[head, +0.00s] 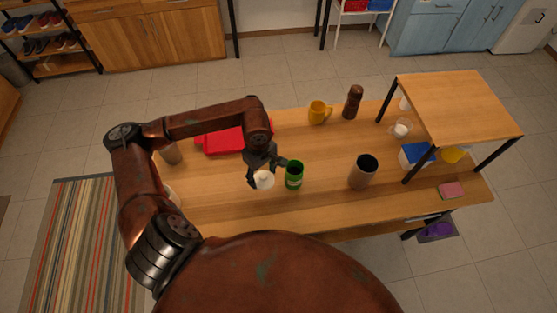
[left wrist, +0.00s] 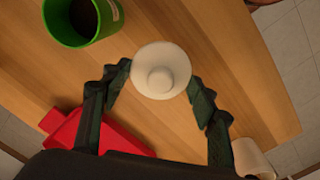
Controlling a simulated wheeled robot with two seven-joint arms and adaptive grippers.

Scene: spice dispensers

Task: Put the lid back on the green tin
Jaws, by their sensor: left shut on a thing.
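The green tin (head: 294,176) stands upright and uncovered on the wooden table; its dark inside shows. It also shows at the upper left of the left wrist view (left wrist: 84,20). My left gripper (head: 262,176) is shut on a round white lid (head: 264,180) with a knob, just left of the tin and apart from it. In the left wrist view the lid (left wrist: 161,70) sits between the two fingertips, knob toward the camera. How high the lid is above the table is hard to tell. My right gripper is not in view.
A yellow mug (head: 319,112) and a brown pepper mill (head: 352,102) stand behind. A raised wooden shelf (head: 459,108) stands at the right.

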